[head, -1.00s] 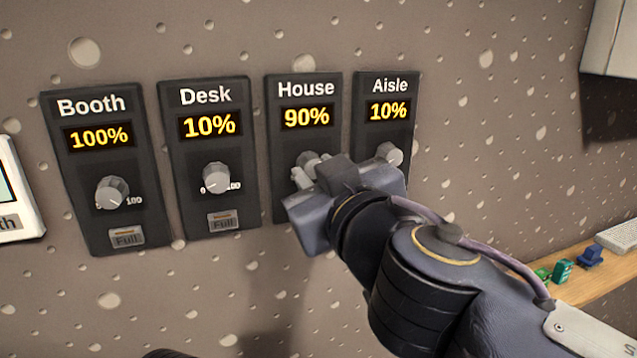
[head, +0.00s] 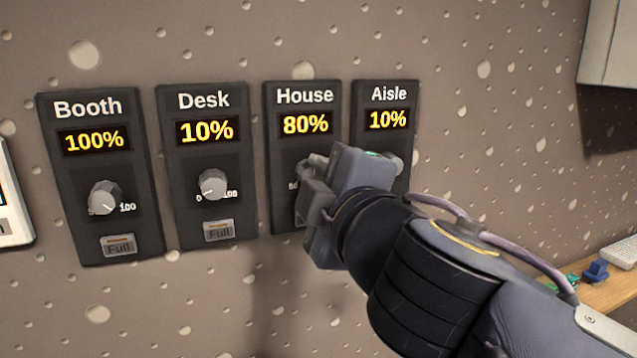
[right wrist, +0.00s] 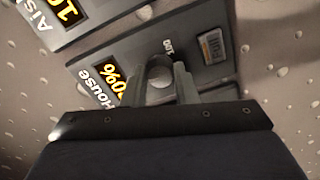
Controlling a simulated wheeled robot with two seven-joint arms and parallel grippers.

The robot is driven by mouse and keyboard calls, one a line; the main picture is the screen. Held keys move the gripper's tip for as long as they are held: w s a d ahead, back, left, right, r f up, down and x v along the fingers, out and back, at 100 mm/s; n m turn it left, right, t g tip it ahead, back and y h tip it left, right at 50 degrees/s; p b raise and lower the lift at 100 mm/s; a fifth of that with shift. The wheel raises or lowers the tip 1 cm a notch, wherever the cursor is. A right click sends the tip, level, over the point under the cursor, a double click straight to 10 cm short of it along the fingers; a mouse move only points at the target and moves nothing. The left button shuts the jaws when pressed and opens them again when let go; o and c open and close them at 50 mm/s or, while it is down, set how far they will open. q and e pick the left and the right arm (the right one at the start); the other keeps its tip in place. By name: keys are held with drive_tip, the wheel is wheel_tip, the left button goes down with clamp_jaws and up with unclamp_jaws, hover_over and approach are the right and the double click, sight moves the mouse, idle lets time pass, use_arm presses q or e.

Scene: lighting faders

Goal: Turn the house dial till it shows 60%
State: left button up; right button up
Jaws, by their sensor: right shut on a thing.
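The House panel (head: 306,98) is on the wall, third from the left in the head view. Its display (head: 306,124) reads 80%. My right gripper (head: 308,180) is at the panel and mostly hides the dial in the head view. In the right wrist view the gripper (right wrist: 161,85) has its two fingers shut on the round grey House dial (right wrist: 160,92), one finger on each side. The House panel there (right wrist: 150,50) appears turned, with its Full button (right wrist: 211,46) clear of the fingers. My left gripper is not in view.
The Booth panel (head: 95,170) reads 100% and the Desk panel (head: 206,160) reads 10%. The Aisle panel (head: 387,98), reading 10%, is close on the right, partly behind my right gripper. A wooden shelf (head: 612,277) with small objects is at the right.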

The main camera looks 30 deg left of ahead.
drive_tip(key=n, duration=0.3)
drive_tip(key=shift+n, duration=0.4)
drive_tip(key=n+p, duration=0.1)
drive_tip(key=n, duration=0.3)
drive_tip(key=shift+n, duration=0.3)
drive_tip(key=n+p, duration=0.1)
drive_tip(key=n, duration=0.4)
drive_tip(key=shift+p, duration=0.35)
drive_tip(key=shift+n+p, duration=0.55)
drive_tip(key=shift+n, duration=1.75)
drive_tip(key=o, duration=1)
drive_tip(key=shift+s+r, duration=0.1)
